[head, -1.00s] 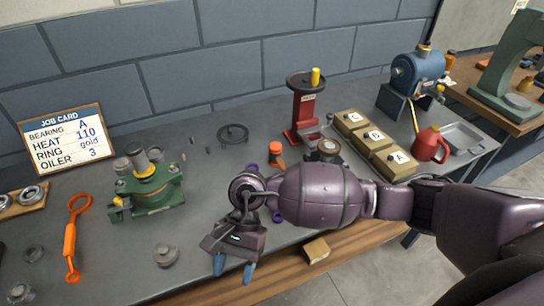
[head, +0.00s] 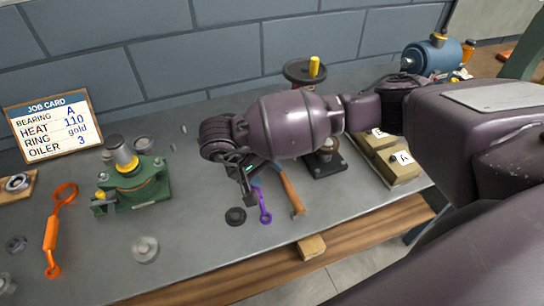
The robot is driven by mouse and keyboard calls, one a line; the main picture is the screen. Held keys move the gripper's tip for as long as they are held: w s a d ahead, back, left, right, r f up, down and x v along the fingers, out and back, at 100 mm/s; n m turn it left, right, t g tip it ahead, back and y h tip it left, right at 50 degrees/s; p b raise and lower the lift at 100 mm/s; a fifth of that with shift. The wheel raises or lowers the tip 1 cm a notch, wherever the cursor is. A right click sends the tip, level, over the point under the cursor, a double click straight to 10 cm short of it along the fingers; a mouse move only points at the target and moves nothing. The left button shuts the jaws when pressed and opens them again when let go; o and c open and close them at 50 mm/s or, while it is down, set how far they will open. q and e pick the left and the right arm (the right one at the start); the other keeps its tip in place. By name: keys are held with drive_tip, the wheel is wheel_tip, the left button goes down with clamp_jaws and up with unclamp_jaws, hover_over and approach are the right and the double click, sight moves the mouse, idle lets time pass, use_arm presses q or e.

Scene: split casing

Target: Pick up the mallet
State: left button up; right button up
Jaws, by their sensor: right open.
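A brown wooden handle (head: 289,189), seemingly the mallet's, lies on the grey bench right of my right gripper. It slants from under my right forearm toward the front edge. Its upper end is hidden behind my arm, so I cannot see the mallet's head. My right gripper (head: 251,188) is open, pointing down over the bench just left of the handle, with its fingers partly hidden and seen edge-on. It appears empty and apart from the handle. My left gripper is not in view.
The green bearing housing (head: 131,184), orange tool (head: 51,235) and job card (head: 48,126) are left. Labelled bins (head: 401,168) are right.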

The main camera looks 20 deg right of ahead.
sight(285, 183)
drive_tip(key=x, duration=0.4)
drive_tip(key=shift+s, duration=0.1)
drive_tip(key=shift+x, duration=2.7)
drive_tip(key=shift+d+r, duration=0.1)
drive_tip(key=shift+r, duration=0.1)
clamp_jaws()
